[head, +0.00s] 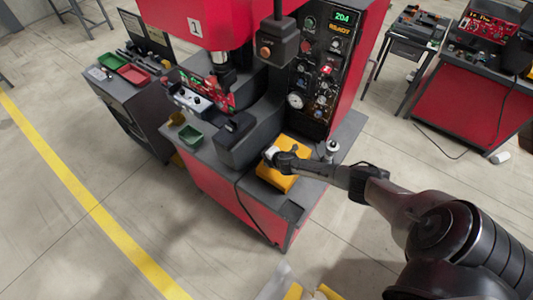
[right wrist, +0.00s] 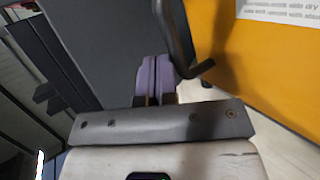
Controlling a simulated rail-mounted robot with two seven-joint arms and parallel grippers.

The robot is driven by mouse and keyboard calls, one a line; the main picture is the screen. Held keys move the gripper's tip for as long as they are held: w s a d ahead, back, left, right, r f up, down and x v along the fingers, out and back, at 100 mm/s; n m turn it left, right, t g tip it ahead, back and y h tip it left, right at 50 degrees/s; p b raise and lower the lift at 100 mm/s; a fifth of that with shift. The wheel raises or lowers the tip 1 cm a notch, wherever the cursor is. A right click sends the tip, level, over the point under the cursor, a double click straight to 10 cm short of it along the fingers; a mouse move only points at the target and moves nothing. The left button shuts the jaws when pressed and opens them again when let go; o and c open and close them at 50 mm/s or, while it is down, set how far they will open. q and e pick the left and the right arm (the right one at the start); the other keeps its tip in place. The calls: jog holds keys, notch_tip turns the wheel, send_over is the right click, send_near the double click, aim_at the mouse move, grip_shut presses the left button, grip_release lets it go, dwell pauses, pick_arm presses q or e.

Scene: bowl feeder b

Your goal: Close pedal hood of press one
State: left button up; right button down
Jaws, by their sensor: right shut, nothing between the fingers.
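Press one (head: 195,27) is the red machine with a "1" label in the head view. The yellow hood (head: 270,178) is low at its front right, partly hidden by my right arm. In the right wrist view the hood shows as a yellow panel (right wrist: 262,65) with a white printed label. A dark bent handle (right wrist: 185,68) stands at its left side. My right gripper (right wrist: 153,80) is shut and empty, its purple fingers just left of the handle. Whether they touch it, I cannot tell. The hood's opening angle is unclear. My left gripper is out of view.
A control panel (head: 318,75) with a gauge and lit display stands behind the hood. A silver cylinder (head: 332,148) stands to its right. A dark side table (head: 140,90) holds trays.

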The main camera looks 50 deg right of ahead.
jog(key=shift+a+r+p, duration=0.1)
jog(key=shift+r+p, duration=0.5)
jog(key=s+a+r+p, duration=0.1)
jog(key=r+p, duration=0.1)
jog(key=r, duration=0.4)
jog(key=s+a+r+p, duration=0.1)
jog(key=a+r+p, duration=0.1)
jog(key=r, duration=0.4)
jog(key=shift+s+p, duration=0.35)
jog(key=shift+p, duration=0.1)
